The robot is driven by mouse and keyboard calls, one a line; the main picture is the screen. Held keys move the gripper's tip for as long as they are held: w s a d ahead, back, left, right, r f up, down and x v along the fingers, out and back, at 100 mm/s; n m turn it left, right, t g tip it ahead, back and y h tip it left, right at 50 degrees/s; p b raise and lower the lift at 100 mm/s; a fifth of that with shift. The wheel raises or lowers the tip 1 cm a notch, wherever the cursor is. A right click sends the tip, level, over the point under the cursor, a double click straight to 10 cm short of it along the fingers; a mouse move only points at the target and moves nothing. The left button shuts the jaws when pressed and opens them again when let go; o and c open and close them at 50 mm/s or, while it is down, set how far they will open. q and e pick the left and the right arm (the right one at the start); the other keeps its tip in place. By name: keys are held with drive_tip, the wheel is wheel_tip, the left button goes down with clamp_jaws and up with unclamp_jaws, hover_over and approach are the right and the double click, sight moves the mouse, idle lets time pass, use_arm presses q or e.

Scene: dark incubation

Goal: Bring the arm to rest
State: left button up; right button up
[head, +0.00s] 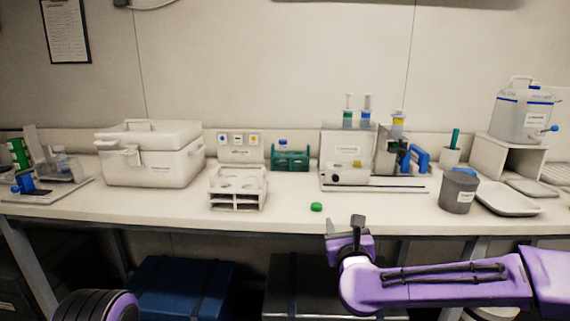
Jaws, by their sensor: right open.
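My right arm, purple, comes in from the lower right. Its gripper (344,226) is open and empty, just in front of the bench's front edge. A small green cap (316,207) lies on the white bench (290,208), to the left of the gripper and apart from it. At the lower left, a dark and purple rounded part of mine shows, but no left gripper can be seen.
On the bench stand a white lidded box (150,162), a white rack (238,190), a green tube rack (290,158), a white device (346,158), a grey cup (458,192) and a tray (507,200). A water canister (522,115) stands on a raised shelf. The bench front centre is mostly clear.

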drive_tip(key=s+d+f+n+g+p, duration=0.1)
drive_tip(key=s+f+n+g, duration=0.2)
drive_tip(key=s+f+n, duration=0.55)
drive_tip(key=s+d+f+n+g, duration=0.25)
drive_tip(key=s+f+n, duration=0.2)
drive_tip(key=f, duration=0.65)
drive_tip(key=s+f+n+g+p, duration=0.1)
drive_tip(key=s+f+n+g, duration=0.2)
drive_tip(key=s+f+n, duration=0.55)
drive_tip(key=s+d+f+n+g+h, duration=0.1)
drive_tip(key=s+d+f+n+g, duration=0.1)
drive_tip(key=s, duration=0.5)
drive_tip(key=s+d+f+n+g+h+p, duration=0.1)
drive_tip(key=s+d+f+n+g, duration=0.1)
drive_tip(key=s+d+f, duration=0.2)
drive_tip(key=s+d+f+n+g+p, duration=0.1)
drive_tip(key=s+d+f+n+g, duration=0.1)
drive_tip(key=s+d+f, duration=0.2)
drive_tip(key=s+d, duration=0.3)
drive_tip(key=s, duration=0.3)
drive_tip(key=shift+s+d+h, duration=0.15)
drive_tip(key=shift+d+h, duration=0.1)
drive_tip(key=shift+h, duration=0.15)
